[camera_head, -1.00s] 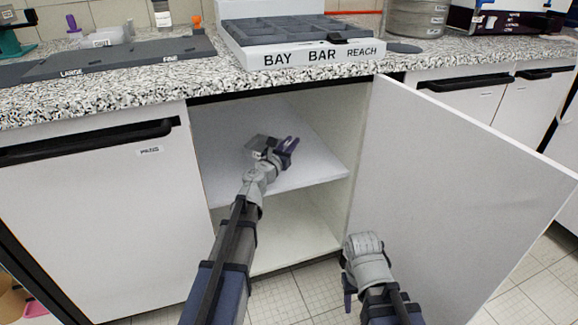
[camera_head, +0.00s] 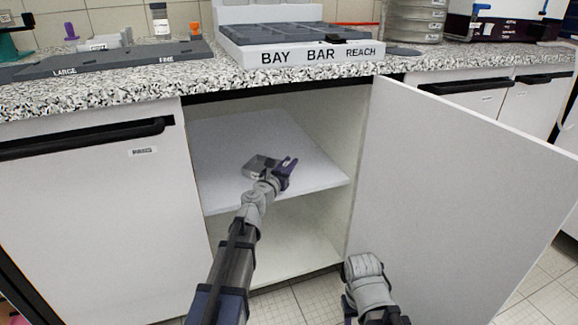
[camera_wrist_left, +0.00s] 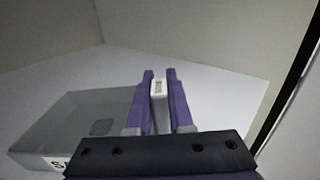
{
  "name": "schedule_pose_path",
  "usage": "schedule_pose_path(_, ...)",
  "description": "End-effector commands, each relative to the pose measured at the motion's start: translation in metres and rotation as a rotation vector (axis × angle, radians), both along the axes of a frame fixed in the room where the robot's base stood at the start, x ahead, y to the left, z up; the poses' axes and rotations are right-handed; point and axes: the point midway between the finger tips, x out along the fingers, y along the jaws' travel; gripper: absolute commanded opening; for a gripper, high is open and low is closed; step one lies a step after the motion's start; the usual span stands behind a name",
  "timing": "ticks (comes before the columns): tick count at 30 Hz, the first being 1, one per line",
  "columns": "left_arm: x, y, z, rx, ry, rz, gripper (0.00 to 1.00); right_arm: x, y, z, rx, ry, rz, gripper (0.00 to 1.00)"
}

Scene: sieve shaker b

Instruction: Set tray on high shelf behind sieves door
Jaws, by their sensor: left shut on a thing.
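The small grey tray (camera_head: 258,163) is inside the open cabinet, over the upper shelf (camera_head: 240,132). In the left wrist view the tray (camera_wrist_left: 75,118) shows at the left, roughly level, with a partly hidden label on its front. My left gripper (camera_head: 287,169) is at the tray's right side. Its purple fingers (camera_wrist_left: 160,75) are shut on a narrow pale piece, seemingly the tray's grip. The tray looks at or just above the shelf; contact is unclear. The sieves door (camera_head: 455,200) stands wide open at the right. My right gripper (camera_head: 349,302) is low in front of it, its fingers mostly hidden.
The upper shelf is otherwise clear around the tray, and the lower compartment (camera_head: 285,235) looks empty. The cabinet's side wall (camera_head: 345,130) is to the right. The speckled counter (camera_head: 120,88) above holds a white lettered unit (camera_head: 300,50) and stacked sieves (camera_head: 415,20).

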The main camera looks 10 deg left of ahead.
Motion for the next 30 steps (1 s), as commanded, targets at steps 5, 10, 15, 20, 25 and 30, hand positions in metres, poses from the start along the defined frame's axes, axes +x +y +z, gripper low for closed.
schedule_pose_path(5,0.0,0.0,-0.003,0.0,0.0,0.0,0.27,0.0,0.0,-0.003,0.0,0.0,0.0,0.5)
schedule_pose_path(10,0.0,0.0,-0.003,0.0,0.0,0.0,0.46,0.0,0.0,-0.003,0.0,0.0,0.0,0.5)
schedule_pose_path(15,0.0,0.0,-0.003,0.0,0.0,0.0,0.49,0.0,0.0,-0.003,0.0,0.0,0.0,0.5)
schedule_pose_path(20,0.0,0.0,-0.001,0.0,0.0,0.0,0.49,0.0,0.0,-0.001,0.0,0.0,0.0,0.5)
schedule_pose_path(25,-0.008,0.001,0.0,0.0,0.0,0.0,0.49,0.0,0.0,0.0,0.0,0.0,0.0,0.5)
schedule_pose_path(30,-0.032,0.006,0.0,0.0,0.0,0.002,0.49,0.0,0.0,0.0,0.0,0.0,0.0,0.5)
